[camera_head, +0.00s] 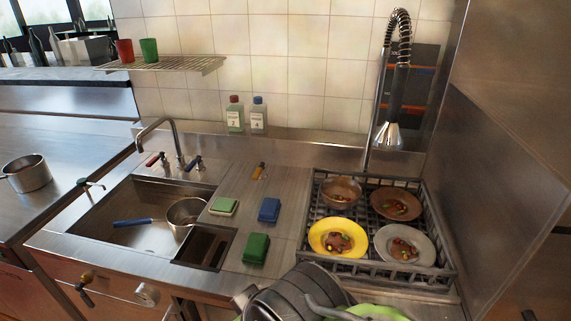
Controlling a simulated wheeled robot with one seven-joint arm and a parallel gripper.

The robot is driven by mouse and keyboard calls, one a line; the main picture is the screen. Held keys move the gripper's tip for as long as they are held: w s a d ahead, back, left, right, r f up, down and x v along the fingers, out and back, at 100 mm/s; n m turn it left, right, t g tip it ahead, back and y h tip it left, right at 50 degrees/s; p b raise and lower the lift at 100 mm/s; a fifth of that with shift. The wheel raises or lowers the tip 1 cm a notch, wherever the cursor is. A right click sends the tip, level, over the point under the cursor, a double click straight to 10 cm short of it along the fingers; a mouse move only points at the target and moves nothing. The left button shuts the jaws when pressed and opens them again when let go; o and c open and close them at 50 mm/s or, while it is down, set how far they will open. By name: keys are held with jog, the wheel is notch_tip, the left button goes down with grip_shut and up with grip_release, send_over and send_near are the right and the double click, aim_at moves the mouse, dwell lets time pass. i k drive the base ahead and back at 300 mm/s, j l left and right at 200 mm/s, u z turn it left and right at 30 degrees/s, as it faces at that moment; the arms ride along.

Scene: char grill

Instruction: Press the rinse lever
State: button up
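A spray head (389,135) hangs from a tall spring hose (402,50) on a riser pipe at the back right, above the dish rack (440,274). No separate lever can be made out on the spray head at this size. The sink faucet (172,130) has a red handle (152,160) and a blue handle (193,163). I cannot tell which of these is the rinse lever. My gripper is not in view.
The rack holds several plates and bowls. The sink (105,205) holds a pan (185,217). Sponges (256,248) lie mid-counter. A steel wall (505,170) bounds the right.

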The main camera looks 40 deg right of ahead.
aim_at(259, 170)
jog(key=z, duration=1)
jog(key=i+u, duration=0.15)
jog(key=u, duration=0.35)
jog(key=i+u, duration=0.15)
jog(key=u, duration=0.3)
jog(key=i+u, duration=0.1)
jog(key=u, duration=0.4)
